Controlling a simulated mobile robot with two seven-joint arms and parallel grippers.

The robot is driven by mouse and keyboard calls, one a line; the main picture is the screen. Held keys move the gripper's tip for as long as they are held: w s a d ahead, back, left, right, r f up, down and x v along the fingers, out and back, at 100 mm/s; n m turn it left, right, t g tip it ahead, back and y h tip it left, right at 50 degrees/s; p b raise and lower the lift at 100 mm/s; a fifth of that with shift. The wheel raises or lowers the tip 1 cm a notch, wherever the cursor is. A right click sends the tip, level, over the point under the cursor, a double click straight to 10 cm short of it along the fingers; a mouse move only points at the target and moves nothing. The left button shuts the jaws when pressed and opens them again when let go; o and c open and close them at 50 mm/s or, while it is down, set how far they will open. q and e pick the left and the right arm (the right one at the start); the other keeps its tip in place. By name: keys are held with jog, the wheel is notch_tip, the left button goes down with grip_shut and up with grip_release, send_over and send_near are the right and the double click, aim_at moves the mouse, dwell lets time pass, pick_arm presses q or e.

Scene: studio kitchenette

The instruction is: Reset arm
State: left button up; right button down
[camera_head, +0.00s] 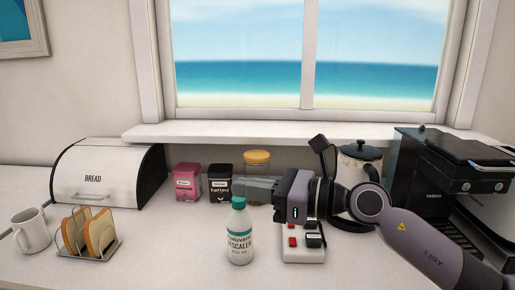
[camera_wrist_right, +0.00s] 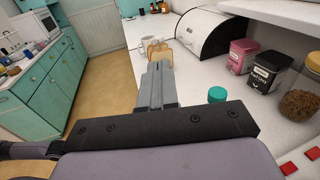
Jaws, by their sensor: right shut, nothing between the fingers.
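My right arm reaches in from the right in the head view. Its gripper (camera_head: 236,186) points left above the counter, behind and above the descaler bottle (camera_head: 240,238). In the right wrist view the gripper fingers (camera_wrist_right: 157,72) lie together, shut with nothing between them. The white bottle with a teal cap stands upright on the counter; only its teal cap (camera_wrist_right: 217,95) shows in the wrist view. My left gripper is in neither view.
A white device with red and black buttons (camera_head: 303,254) sits below my right wrist. Pink (camera_head: 187,182) and black (camera_head: 220,183) tins, a cork-lidded jar (camera_head: 257,161), a French press (camera_head: 360,163) and a coffee machine (camera_head: 425,170) stand behind. Toast rack (camera_head: 117,247), mug (camera_head: 31,231) and bread box (camera_head: 95,186) are left.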

jog(key=s+d+m+t+h, duration=0.15)
jog(key=d+m+t, duration=0.25)
jog(key=m+t, duration=0.5)
jog(key=d+m+t+h, duration=0.2)
jog(key=d+m+t, duration=0.25)
jog(key=m, duration=0.85)
jog(key=s+d+f+m+g+h, duration=0.2)
jog(key=d+f+m+h, duration=1.05)
jog(key=m, duration=0.45)
jog(key=s+d+f+m+g+h, duration=0.25)
jog(key=s+f+m+g, duration=0.35)
jog(key=s+f, duration=0.55)
jog(key=s+d+f+m+g+y, duration=0.1)
jog(key=s+f+m+g, duration=0.1)
jog(key=s+f+g, duration=0.4)
jog(key=s+f+m+g+y, duration=0.15)
jog(key=s+f, duration=0.25)
jog(key=s, duration=0.5)
jog(key=w+a+f+t+y, duration=0.1)
jog(key=w+a+f+t, duration=0.1)
jog(key=w+f+t, duration=0.4)
notch_tip(320, 180, down, 3)
jog(key=shift+w+a+r+t+y, duration=0.15)
jog(key=shift+w+a+t+y, duration=0.15)
jog(key=shift+w+a+t, duration=0.1)
